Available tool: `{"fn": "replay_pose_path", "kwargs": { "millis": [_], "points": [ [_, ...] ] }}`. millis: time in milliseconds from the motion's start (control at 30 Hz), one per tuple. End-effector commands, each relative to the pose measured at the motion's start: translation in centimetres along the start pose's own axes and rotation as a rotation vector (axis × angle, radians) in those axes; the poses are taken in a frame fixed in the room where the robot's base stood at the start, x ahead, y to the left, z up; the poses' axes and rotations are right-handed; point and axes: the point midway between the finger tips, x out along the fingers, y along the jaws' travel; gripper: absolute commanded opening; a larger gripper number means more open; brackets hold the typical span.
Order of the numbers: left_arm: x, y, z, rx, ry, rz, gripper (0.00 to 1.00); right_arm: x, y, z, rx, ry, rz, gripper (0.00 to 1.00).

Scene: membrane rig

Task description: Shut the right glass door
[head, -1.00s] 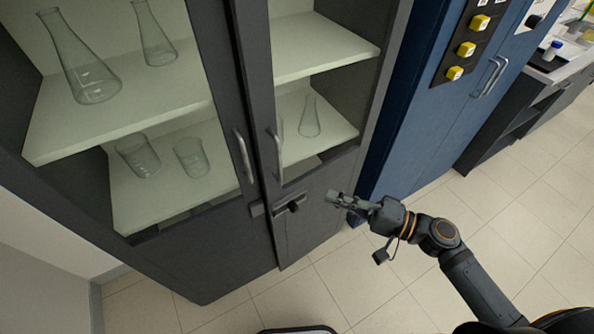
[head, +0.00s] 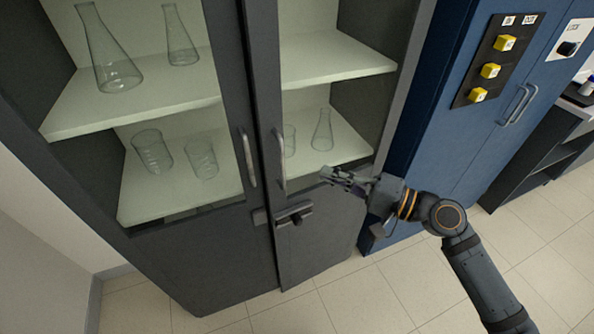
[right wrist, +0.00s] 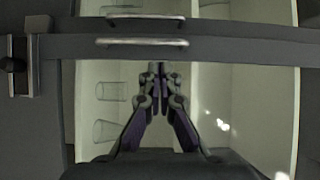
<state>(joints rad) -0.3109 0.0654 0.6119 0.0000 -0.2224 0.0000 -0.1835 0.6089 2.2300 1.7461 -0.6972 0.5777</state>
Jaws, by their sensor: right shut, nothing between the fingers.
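The right glass door (head: 265,100) is a dark-framed cabinet door with a vertical bar handle (head: 280,160). Its frame stands close against the left door's frame; I cannot tell whether a small gap remains. A dark latch (head: 294,215) sits below the handles, across the meeting edges. My right gripper (head: 326,174) is shut and empty, right of the handle and in front of the right door's lower part. Contact with the door cannot be told. In the right wrist view the gripper (right wrist: 157,70) points toward the door frame (right wrist: 240,47) and its handle (right wrist: 140,43). My left gripper is not in view.
The left glass door (head: 232,90) has its own handle (head: 247,158). Flasks (head: 112,60) and beakers (head: 152,152) stand on pale shelves behind the doors. A blue cabinet (head: 455,130) with yellow buttons stands right of them. The tiled floor in front is clear.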

Motion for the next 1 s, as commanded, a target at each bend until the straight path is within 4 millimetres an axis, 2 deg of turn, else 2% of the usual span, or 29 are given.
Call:
{"fn": "replay_pose_path", "kwargs": {
  "millis": [200,400,600,767,1000],
  "points": [
    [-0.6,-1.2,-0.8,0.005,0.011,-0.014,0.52,2.5,-0.4,0.0,0.008,0.002,-0.006,0.0],
    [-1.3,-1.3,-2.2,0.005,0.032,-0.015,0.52,5.2,-0.4,0.0,0.008,0.001,-0.004,0.0],
    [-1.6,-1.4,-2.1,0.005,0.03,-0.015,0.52,7.5,-0.2,0.0,0.006,0.0,-0.001,0.0],
    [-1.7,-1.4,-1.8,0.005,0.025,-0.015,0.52,8.4,-0.1,0.0,0.005,-0.001,0.003,0.0],
    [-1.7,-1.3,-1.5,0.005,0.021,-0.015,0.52,8.6,0.0,0.0,0.003,0.0,0.004,0.0]
  ]
}}
